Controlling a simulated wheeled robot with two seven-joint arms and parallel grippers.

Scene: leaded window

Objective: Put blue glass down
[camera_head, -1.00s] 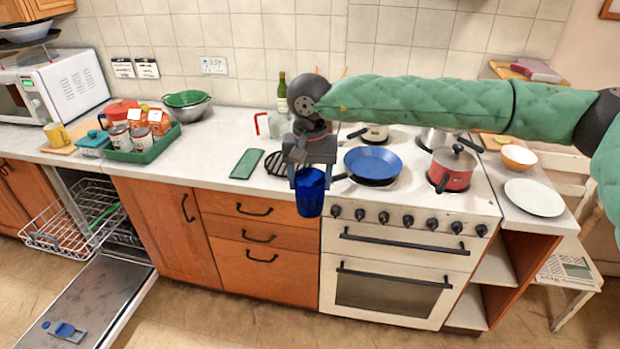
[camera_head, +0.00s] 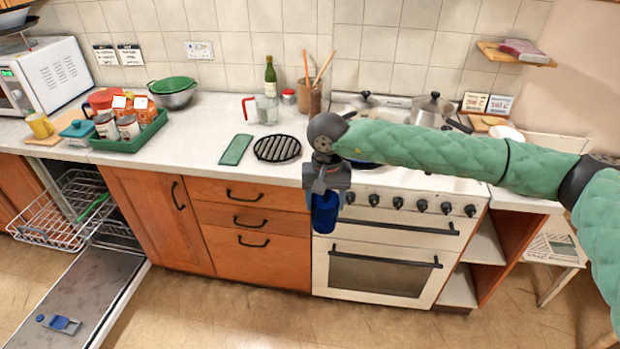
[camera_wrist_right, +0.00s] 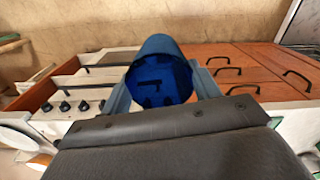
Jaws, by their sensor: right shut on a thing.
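The blue glass (camera_head: 325,212) is in my right gripper (camera_head: 326,192), held in front of the cabinet and stove fronts near the counter's front edge. In the right wrist view the blue glass (camera_wrist_right: 160,72) sits between the two fingers of my right gripper (camera_wrist_right: 163,85), with its round opening toward the camera. The gripper is shut on it. In the head view the gripper and arm hide part of the stove top. My left gripper is not in view.
The white counter (camera_head: 205,143) has bare room around a green mat (camera_head: 236,150) and a black round rack (camera_head: 277,148). A measuring jug (camera_head: 262,108) and a bottle (camera_head: 270,78) stand behind. The dishwasher door (camera_head: 75,300) is open, with its rack (camera_head: 50,222) out at left.

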